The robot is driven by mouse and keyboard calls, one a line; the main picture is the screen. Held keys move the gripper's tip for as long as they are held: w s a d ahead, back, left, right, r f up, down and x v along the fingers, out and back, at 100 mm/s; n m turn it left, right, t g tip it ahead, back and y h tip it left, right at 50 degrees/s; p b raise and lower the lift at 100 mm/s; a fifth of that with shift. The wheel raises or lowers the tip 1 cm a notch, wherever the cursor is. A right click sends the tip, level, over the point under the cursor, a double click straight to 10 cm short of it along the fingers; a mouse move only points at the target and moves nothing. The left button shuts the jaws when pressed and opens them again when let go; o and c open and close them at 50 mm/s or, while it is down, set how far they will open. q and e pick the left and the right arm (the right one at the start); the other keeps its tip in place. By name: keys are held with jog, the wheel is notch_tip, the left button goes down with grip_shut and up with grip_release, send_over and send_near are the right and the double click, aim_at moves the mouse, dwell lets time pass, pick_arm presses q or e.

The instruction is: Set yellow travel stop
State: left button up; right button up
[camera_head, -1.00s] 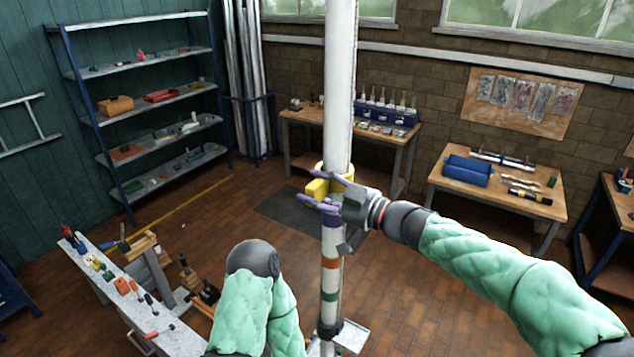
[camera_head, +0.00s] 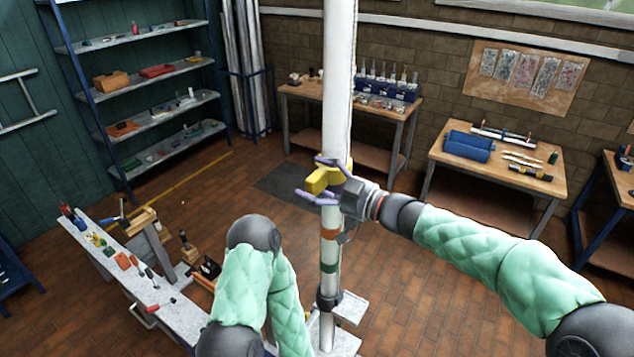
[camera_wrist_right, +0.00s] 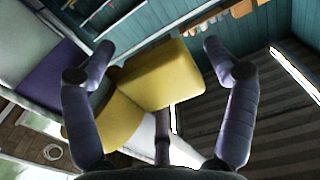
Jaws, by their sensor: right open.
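The yellow travel stop (camera_head: 322,180) sits around the upright white mast (camera_head: 338,80), its blocky lug facing left, above an orange band (camera_head: 329,233) and a green band (camera_head: 330,267). My right gripper (camera_head: 308,177) reaches in from the right, with one purple finger above the lug and one below it. In the right wrist view the yellow lug (camera_wrist_right: 160,75) lies between the two open fingers (camera_wrist_right: 156,48), with visible gaps on both sides. My left arm is folded at the lower middle; its gripper is not visible.
A dark collar (camera_head: 328,300) circles the mast low down. A narrow bench (camera_head: 165,318) with tools stands at the lower left. A workbench (camera_head: 345,97) stands behind, a table (camera_head: 500,165) at the right, shelves (camera_head: 150,90) at the back left. Floor around is mostly clear.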

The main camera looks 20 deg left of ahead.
jog(key=shift+s, duration=0.1)
jog(key=s+d, duration=0.1)
jog(key=d, duration=1.1)
jog(key=shift+s, duration=0.25)
jog(key=shift+a, duration=0.1)
